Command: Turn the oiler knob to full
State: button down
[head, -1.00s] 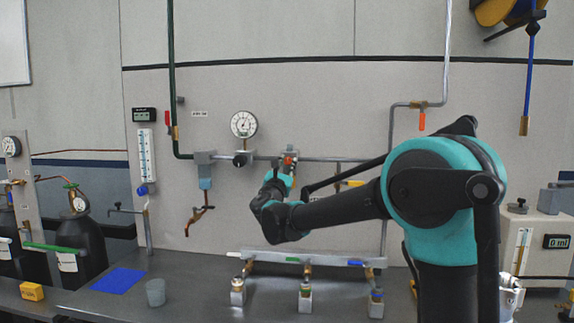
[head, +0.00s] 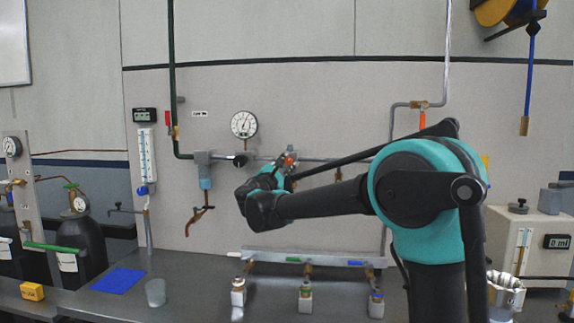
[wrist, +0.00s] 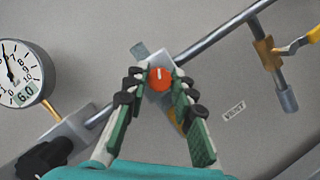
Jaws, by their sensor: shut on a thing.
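The oiler knob (wrist: 160,78) is a round orange-red knob with a white pointer line on its face. It sits on a grey block on the wall pipe and also shows small in the head view (head: 290,160). My gripper (wrist: 158,92) has its two dark-padded fingers around the knob, one on each side, shut on it. In the wrist view the white line points up, tilted slightly left. In the head view my wrist hides most of the block below the knob. A small label (wrist: 233,110) on the wall is too blurred to read.
A round pressure gauge (head: 244,124) and a black knob (wrist: 48,158) are left of the oiler on the same pipe. A valve with a yellow lever (wrist: 300,42) is to the right. Below stands a bench manifold (head: 310,256) with colored handles.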

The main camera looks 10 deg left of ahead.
jog(key=m+g, duration=0.1)
jog(key=m, duration=0.3)
jog(key=m+g, duration=0.1)
jog(key=m, duration=0.3)
jog(key=shift+r+g+h, duration=0.1)
jog(key=shift+g+h, duration=0.3)
jog(key=m+g, duration=0.1)
jog(key=m, duration=0.2)
jog(key=shift+m+y, duration=0.3)
jog(key=m+g+y, duration=0.1)
jog(key=m, duration=0.1)
jog(key=shift+r+m, duration=0.1)
jog(key=shift+m, duration=0.3)
jog(key=m+g+y, duration=0.1)
jog(key=m, duration=0.1)
jog(key=shift+m, duration=0.4)
jog(key=m+y, duration=0.2)
jog(key=m, duration=0.1)
jog(key=shift+d+y, duration=0.15)
jog(key=shift+y, duration=0.15)
jog(key=shift+m+g+y, duration=0.3)
jog(key=shift+m+y, duration=0.5)
jog(key=shift+m, duration=0.4)
jog(key=shift+m+y, duration=0.9)
jog(key=shift+m, duration=0.2)
